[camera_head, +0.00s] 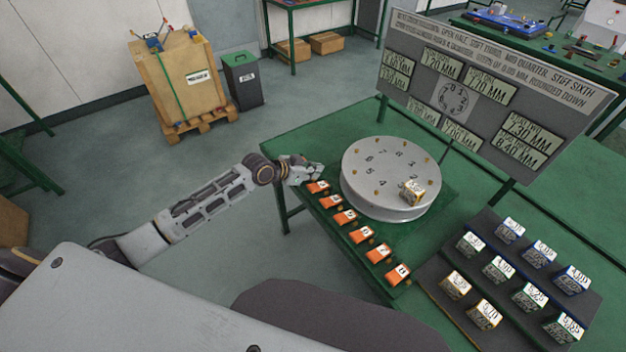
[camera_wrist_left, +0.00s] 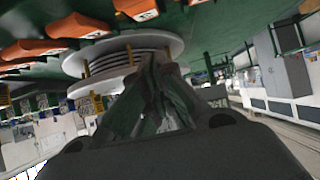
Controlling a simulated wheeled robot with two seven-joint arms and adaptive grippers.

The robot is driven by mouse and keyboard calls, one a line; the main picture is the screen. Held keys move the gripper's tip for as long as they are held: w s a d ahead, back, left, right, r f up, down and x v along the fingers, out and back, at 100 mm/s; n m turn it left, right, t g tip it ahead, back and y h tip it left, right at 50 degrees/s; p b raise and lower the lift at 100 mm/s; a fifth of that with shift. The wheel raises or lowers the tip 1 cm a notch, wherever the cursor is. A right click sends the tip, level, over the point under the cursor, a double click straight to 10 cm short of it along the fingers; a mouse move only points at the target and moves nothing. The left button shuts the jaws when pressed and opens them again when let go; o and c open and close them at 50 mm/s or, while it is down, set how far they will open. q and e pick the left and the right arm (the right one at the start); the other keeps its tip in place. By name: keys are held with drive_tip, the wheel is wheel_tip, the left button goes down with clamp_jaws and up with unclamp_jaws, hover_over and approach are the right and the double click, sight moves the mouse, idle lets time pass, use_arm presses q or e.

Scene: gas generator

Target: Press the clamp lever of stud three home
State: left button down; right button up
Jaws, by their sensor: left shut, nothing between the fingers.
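A round grey drum (camera_head: 350,190) with a numbered top ringed by small brass studs stands on the green table; its layered side shows in the left wrist view (camera_wrist_left: 120,55). A gold-edged block (camera_head: 412,191) sits on the drum's top near its front right. I cannot make out the clamp lever of stud three. My left gripper (camera_head: 316,171) is shut and empty at the table's left edge, left of the drum and just behind the farthest orange piece (camera_head: 318,187). Its dark fingers (camera_wrist_left: 165,115) reach toward the drum in the left wrist view. My right gripper is out of view.
Several orange labelled pieces (camera_head: 362,234) line the table's left edge. A dark tray (camera_head: 440,313) of labelled blocks lies at the front right. A sign board (camera_head: 395,45) stands behind the drum. A crate (camera_head: 175,85) and a bin (camera_head: 242,80) stand on the floor.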

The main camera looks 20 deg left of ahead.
sight(313, 187)
use_arm(q)
drive_tip(key=shift+w+d+f, duration=0.2)
drive_tip(key=shift+w+d, duration=0.05)
drive_tip(key=shift+f, duration=0.3)
drive_tip(key=shift+s+a+f+p, duration=0.1)
drive_tip(key=shift+s+a+f, duration=0.05)
drive_tip(key=shift+f, duration=0.4)
drive_tip(key=shift+s+a+f+p, duration=0.1)
drive_tip(key=shift+s+f+p, duration=0.1)
drive_tip(key=shift+f, duration=0.35)
drive_tip(key=shift+s+a+f+p, duration=0.1)
drive_tip(key=shift+s+a+f, duration=0.05)
drive_tip(key=shift+f, duration=0.4)
